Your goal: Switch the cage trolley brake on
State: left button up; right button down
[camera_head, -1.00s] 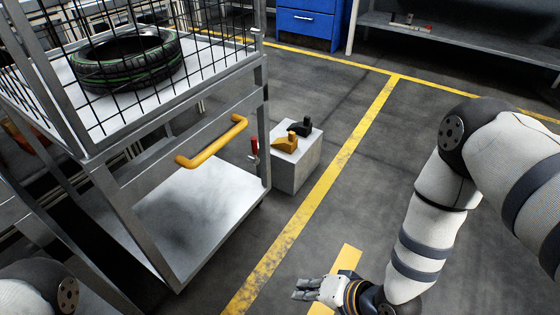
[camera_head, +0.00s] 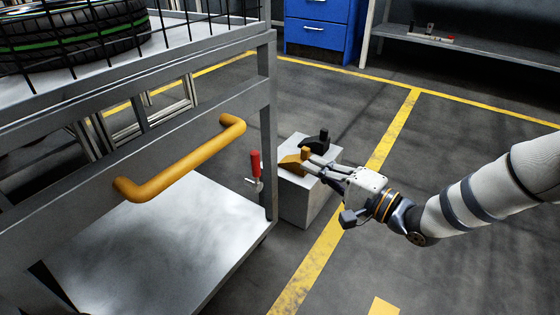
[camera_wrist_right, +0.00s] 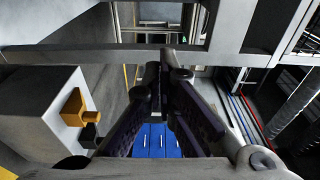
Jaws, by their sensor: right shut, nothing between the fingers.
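The cage trolley (camera_head: 190,120) stands at the left with a yellow push handle (camera_head: 185,160). A red-handled lever (camera_head: 255,163) sits upright by its near right corner post, apparently the brake. My right gripper (camera_head: 306,160) is right of the lever, apart from it, shut and empty, pointing left toward the trolley. In the head view its fingertips overlap the yellow piece on the grey box; contact cannot be told. The shut fingers also show in the right wrist view (camera_wrist_right: 166,70), where I cannot make out the lever. My left gripper is out of view.
A grey box (camera_head: 305,205) beside the trolley carries a yellow piece (camera_head: 292,160) and a black piece (camera_head: 319,140). A tyre (camera_head: 70,35) lies in the cage. A blue drawer cabinet (camera_head: 318,35) stands behind. The floor at right is clear.

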jog(key=b+x, duration=0.4)
jog(key=x, duration=0.6)
jog(key=s, duration=0.1)
jog(key=s+a, duration=0.1)
jog(key=s, duration=0.1)
jog(key=shift+s+a+f+p, duration=0.15)
jog(key=shift+s+a+p, duration=0.1)
jog(key=shift+s+p, duration=0.15)
